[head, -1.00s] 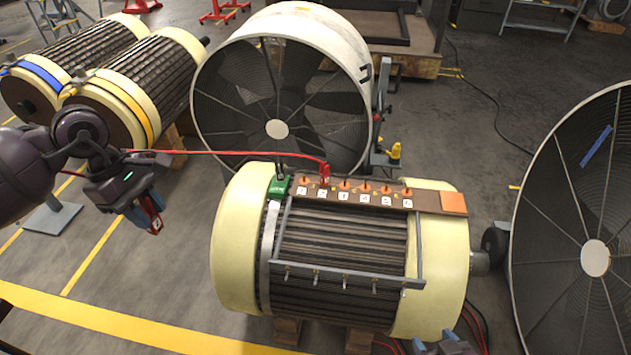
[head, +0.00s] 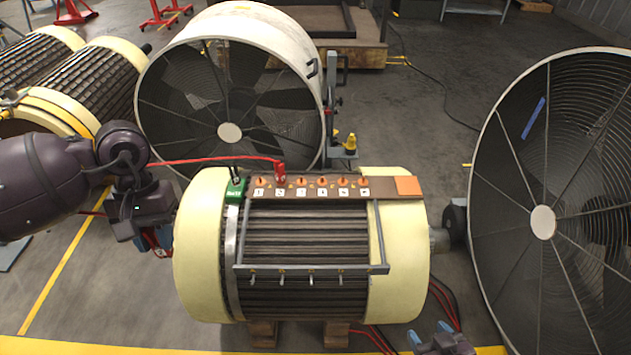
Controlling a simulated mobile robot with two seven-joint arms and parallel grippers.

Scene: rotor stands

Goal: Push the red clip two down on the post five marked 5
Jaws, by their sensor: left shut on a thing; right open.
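A brown terminal strip (head: 395,187) lies on top of the cream-ended rotor (head: 203,250), with a row of orange-based posts above white number tags. The post that appears marked 5 (head: 343,183) is second from the right and looks bare. A red clip (head: 281,172) stands on the second post, with a red cable running left from it. My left gripper (head: 158,243) is left of the rotor, shut on another red clip (head: 160,253), which is mostly hidden by the fingers. My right gripper (head: 429,332) is open and empty at the bottom edge, below the rotor's right end.
A grey bar frame (head: 310,269) crosses the rotor's front. Large fans stand behind (head: 229,133) and right (head: 543,222). Red cables lie on the floor.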

